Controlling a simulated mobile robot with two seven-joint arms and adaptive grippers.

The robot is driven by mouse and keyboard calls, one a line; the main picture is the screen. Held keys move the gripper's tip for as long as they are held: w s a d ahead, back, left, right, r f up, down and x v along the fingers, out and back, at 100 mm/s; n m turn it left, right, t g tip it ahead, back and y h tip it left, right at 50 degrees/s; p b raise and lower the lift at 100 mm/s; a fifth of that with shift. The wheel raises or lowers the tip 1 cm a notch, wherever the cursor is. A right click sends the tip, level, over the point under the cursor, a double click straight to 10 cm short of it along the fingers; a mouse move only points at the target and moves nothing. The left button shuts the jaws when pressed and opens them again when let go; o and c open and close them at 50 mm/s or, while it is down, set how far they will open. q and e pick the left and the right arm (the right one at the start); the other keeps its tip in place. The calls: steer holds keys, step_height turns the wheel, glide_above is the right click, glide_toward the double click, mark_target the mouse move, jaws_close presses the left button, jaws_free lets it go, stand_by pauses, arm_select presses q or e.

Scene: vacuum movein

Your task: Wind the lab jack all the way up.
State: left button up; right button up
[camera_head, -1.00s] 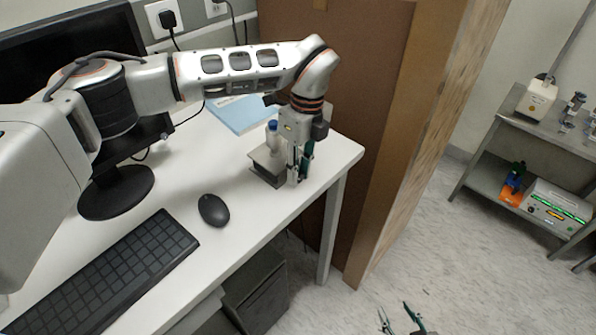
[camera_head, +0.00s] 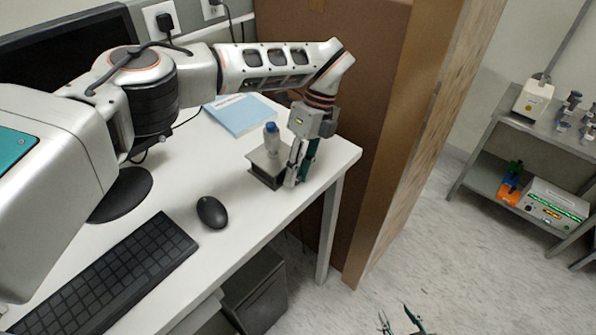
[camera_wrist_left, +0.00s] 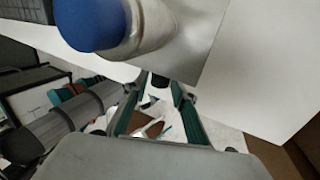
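The lab jack (camera_head: 256,160) stands low on the white desk near its right end. A pale bottle with a blue cap (camera_head: 271,129) stands upright on its top plate. In the left wrist view the bottle's blue cap (camera_wrist_left: 88,22) and the grey top plate (camera_wrist_left: 200,45) fill the upper part. My left gripper (camera_head: 292,181) points down at the jack's right side. In the wrist view its teal fingers (camera_wrist_left: 158,92) lean together with a small dark part between the tips; whether they grip it is unclear. My right gripper (camera_head: 400,322) is open and empty, low over the floor.
A mouse (camera_head: 212,212), a keyboard (camera_head: 115,275) and a monitor (camera_head: 60,65) are on the desk. A blue book (camera_head: 240,114) lies behind the jack. A brown panel (camera_head: 370,110) stands beyond the desk's right end. A shelf (camera_head: 530,140) with equipment stands at far right.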

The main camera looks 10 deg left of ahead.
steer(key=shift+s+f, duration=0.1)
steer(key=shift+s, duration=0.05)
arm_select(q)
steer(key=shift+a+t, duration=0.15)
steer(key=shift+t, duration=0.15)
